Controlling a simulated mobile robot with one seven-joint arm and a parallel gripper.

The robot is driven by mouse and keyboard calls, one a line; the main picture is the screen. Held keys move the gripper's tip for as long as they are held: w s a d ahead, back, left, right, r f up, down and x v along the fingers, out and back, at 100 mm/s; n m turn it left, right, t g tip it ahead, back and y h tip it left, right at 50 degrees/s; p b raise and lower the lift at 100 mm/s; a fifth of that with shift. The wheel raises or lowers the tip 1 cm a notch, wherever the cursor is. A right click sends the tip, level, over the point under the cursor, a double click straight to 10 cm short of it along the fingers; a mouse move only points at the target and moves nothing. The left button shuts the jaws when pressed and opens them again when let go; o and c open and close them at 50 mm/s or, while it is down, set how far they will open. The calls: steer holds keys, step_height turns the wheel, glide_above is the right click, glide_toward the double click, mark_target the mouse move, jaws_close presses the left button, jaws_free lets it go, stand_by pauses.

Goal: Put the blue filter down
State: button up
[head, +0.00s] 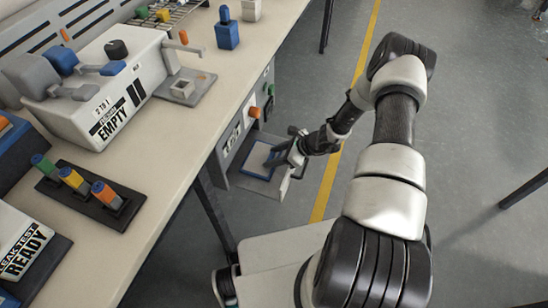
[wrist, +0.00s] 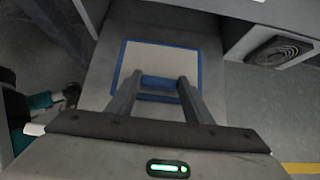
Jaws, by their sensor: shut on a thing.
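The blue filter (head: 258,159) is a flat square with a blue rim and a pale mesh face. In the head view it lies over an open grey tray at the front of the low machine under the bench. My gripper (head: 297,153) is at its right side. In the wrist view the filter (wrist: 165,57) lies ahead of the fingers, and my gripper (wrist: 159,83) is shut on a blue part at its near edge. It lies flat, over or on the grey tray surface (wrist: 205,30). I cannot tell whether it touches the tray.
The low machine (head: 232,135) has an orange knob (head: 254,112) above the tray. The bench (head: 165,165) above holds a white machine marked EMPTY (head: 118,100), a black rack (head: 85,195) with coloured pieces and a blue block (head: 227,35). The floor to the right is clear.

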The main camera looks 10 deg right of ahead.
steer(key=o, duration=1.1)
steer(key=shift+r, duration=0.2)
steer(key=p+v, duration=0.2)
steer(key=v, duration=0.9)
steer(key=shift+s+d+r+p, duration=0.2)
steer(key=shift+d+p, duration=0.15)
steer(key=shift+p, duration=0.05)
